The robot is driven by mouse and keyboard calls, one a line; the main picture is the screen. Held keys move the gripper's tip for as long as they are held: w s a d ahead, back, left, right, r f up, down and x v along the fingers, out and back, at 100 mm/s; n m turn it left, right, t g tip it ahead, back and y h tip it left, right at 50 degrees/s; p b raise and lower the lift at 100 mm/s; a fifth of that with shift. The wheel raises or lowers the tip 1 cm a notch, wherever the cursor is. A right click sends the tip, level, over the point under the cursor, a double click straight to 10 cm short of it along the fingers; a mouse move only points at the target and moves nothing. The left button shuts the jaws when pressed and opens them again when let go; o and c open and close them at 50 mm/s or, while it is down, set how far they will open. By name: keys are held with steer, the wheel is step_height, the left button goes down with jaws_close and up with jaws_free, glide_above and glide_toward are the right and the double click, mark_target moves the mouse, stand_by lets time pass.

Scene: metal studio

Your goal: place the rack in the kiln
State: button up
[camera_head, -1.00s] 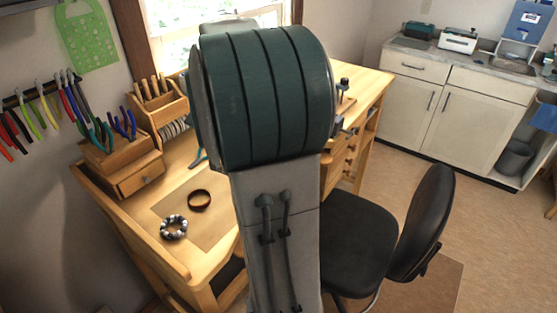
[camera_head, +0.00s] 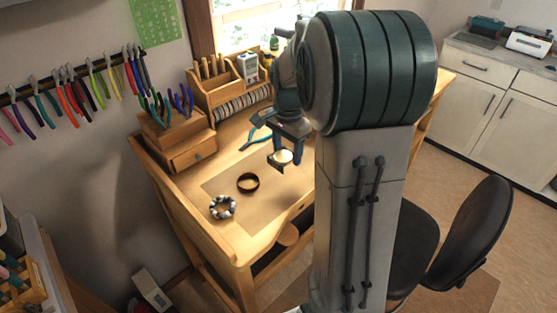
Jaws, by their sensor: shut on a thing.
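My gripper (camera_head: 283,161) hangs over the bench to the left of my big dark-green arm joint, pointing down. It is shut on a small, pale, round piece (camera_head: 282,156) that looks like the rack, held above the bench top. The piece is small in view, so its full shape cannot be told. I cannot make out the kiln in this view; my arm hides part of the bench.
The wooden workbench (camera_head: 222,190) carries a dark ring (camera_head: 248,182), a beaded bracelet (camera_head: 222,207), pliers and a wooden tool holder (camera_head: 215,90). A black chair (camera_head: 455,235) stands at right. More pliers hang on the left wall.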

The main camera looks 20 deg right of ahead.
mark_target(277, 152)
steer(key=shift+w+a+f, duration=0.35)
steer(key=shift+a+f, duration=0.1)
steer(key=shift+a, duration=0.15)
steer(key=shift+w+a+f, duration=0.3)
steer(key=shift+a+f, duration=0.1)
steer(key=shift+a, duration=0.15)
steer(key=shift+f+p, duration=0.45)
steer(key=shift+f, duration=1.5)
steer(key=shift+f, duration=0.15)
steer(key=o, duration=1)
